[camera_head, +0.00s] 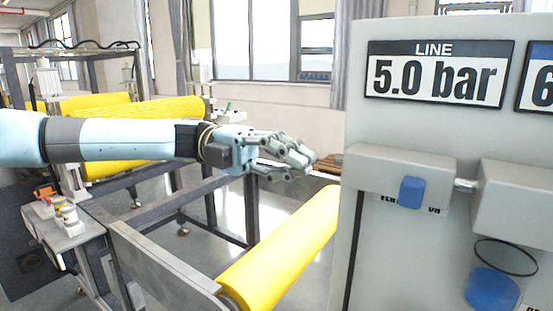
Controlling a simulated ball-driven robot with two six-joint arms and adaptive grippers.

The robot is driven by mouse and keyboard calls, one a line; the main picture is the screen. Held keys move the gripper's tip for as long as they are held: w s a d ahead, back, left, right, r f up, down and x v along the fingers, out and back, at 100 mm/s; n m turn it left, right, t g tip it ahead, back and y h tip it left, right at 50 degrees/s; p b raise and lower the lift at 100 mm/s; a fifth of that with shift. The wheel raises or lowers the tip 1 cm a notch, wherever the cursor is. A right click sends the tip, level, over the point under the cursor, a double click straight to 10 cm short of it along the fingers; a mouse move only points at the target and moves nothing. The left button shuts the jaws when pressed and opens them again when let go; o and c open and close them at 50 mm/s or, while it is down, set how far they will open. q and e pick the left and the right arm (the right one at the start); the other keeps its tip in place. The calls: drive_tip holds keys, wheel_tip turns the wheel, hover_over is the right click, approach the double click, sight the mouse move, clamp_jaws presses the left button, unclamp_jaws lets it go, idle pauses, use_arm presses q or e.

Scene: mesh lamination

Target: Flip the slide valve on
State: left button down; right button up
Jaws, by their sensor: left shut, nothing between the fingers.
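The slide valve's blue slider (412,192) sits on the front of a grey valve block (385,172) on the light grey panel at the right. Lettering beneath the slider is partly hidden by it. My left gripper (308,160) reaches in from the left and is shut and empty. Its fingertips point right and stop left of the valve block, apart from the slider in the picture. My right gripper is not in view.
A sign reading "LINE 5.0 bar" (438,75) is above the valve. A blue-bottomed bowl (492,290) hangs lower right. A yellow roller (280,255) lies below my left arm. More yellow rolls and a metal frame stand behind at the left.

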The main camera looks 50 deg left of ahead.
use_arm(q)
drive_tip(key=v, duration=0.3)
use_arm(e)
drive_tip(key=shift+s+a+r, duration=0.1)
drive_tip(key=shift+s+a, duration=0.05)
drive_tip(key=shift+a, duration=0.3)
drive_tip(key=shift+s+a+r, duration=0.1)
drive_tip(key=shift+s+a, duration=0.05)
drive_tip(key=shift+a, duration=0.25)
use_arm(q)
drive_tip(key=shift+d, duration=0.15)
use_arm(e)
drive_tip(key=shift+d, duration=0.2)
